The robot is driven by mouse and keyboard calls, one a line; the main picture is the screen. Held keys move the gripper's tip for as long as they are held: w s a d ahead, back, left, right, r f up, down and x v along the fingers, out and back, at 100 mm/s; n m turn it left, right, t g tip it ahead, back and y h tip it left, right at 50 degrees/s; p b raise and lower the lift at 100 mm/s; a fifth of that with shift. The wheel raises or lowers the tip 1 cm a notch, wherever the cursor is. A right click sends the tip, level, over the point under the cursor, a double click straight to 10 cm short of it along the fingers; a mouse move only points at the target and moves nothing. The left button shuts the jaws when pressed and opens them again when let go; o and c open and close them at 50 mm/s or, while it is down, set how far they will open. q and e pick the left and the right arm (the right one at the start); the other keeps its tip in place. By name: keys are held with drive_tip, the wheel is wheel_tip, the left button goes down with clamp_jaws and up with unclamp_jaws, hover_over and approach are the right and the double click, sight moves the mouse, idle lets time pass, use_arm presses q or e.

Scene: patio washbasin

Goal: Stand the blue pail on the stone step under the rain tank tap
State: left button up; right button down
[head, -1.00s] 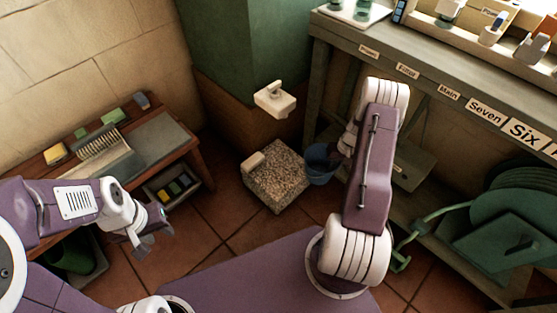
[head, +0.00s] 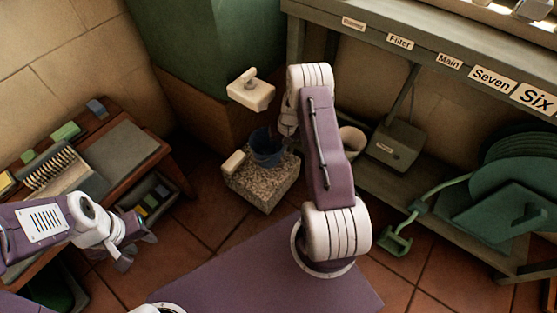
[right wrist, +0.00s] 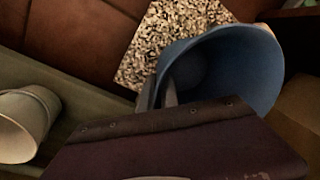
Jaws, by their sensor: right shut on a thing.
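The blue pail (head: 267,150) shows in the head view over the back part of the speckled stone step (head: 262,190). I cannot tell if its base touches the step. My right gripper (head: 287,128) is shut on the pail's near side, partly hidden by my arm. In the right wrist view the fingers (right wrist: 160,94) are at the rim of the pail (right wrist: 258,75), with the step (right wrist: 160,45) beyond. The cream tap (head: 250,90) on the green rain tank (head: 190,45) is up and left of the pail. My left gripper (head: 138,247) is open and empty at lower left.
A small cream block (head: 233,162) sits on the step's left corner. A whitish pot (head: 351,141) stands right of my right arm, and also shows in the right wrist view (right wrist: 22,125). A green hose reel (head: 500,205) is at right, a wooden bench (head: 150,150) at left.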

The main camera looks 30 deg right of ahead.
drive_tip(key=shift+w+a+f, duration=0.15)
drive_tip(key=shift+w+a, duration=0.05)
drive_tip(key=shift+a, duration=0.05)
wheel_tip(320, 180, down, 4)
drive_tip(key=b, duration=0.3)
drive_tip(key=shift+f, duration=0.1)
drive_tip(key=c, duration=1.6)
unclamp_jaws()
wheel_tip(320, 180, up, 12)
drive_tip(key=d+p, duration=0.1)
drive_tip(key=p, duration=0.6)
drive_tip(key=shift+s+d+p, duration=0.35)
drive_tip(key=shift+s, duration=0.05)
